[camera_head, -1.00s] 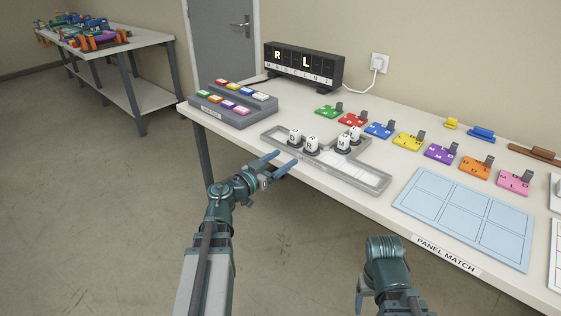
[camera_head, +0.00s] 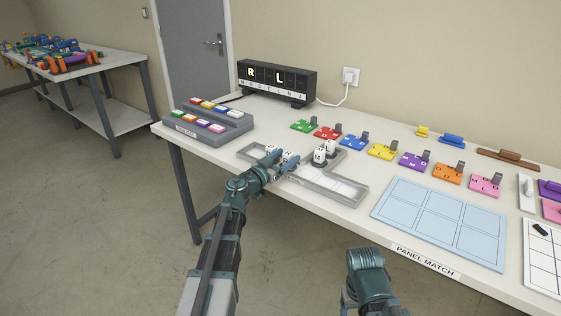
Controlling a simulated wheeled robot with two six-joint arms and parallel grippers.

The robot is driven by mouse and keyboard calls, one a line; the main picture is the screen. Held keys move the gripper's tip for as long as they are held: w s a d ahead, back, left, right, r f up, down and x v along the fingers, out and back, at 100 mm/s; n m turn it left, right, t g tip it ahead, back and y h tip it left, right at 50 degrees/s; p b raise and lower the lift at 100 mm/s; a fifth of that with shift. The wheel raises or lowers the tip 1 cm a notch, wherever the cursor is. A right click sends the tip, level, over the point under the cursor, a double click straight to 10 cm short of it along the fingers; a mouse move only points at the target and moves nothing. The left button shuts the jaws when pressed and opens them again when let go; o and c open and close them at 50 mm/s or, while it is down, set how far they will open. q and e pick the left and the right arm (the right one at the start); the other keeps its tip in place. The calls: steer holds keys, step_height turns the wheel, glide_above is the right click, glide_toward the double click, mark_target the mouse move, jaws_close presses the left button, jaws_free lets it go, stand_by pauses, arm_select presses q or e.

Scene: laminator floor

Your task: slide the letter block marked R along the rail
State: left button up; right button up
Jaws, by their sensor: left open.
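The grey rail frame (camera_head: 345,198) lies near the table's front edge, with several white letter blocks on dark bases. The block I take for R (camera_head: 287,155) stands in its left part, partly hidden by my left gripper (camera_head: 283,160). Its letter is not readable now. Another white block (camera_head: 271,149) stands just left of it. Two more blocks, a front one (camera_head: 319,156) and a rear one (camera_head: 330,147), stand to the right. My left gripper is open, with its fingers at the R block; contact is unclear. My right gripper is out of view; only my right arm shows.
A grey button panel (camera_head: 207,121) is left of the rail. Coloured plates line the back right. A blue panel board (camera_head: 440,223) lies to the right.

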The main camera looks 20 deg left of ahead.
arm_select(q)
steer(key=shift+w, duration=0.1)
steer(key=shift+c, duration=0.3)
jaws_close()
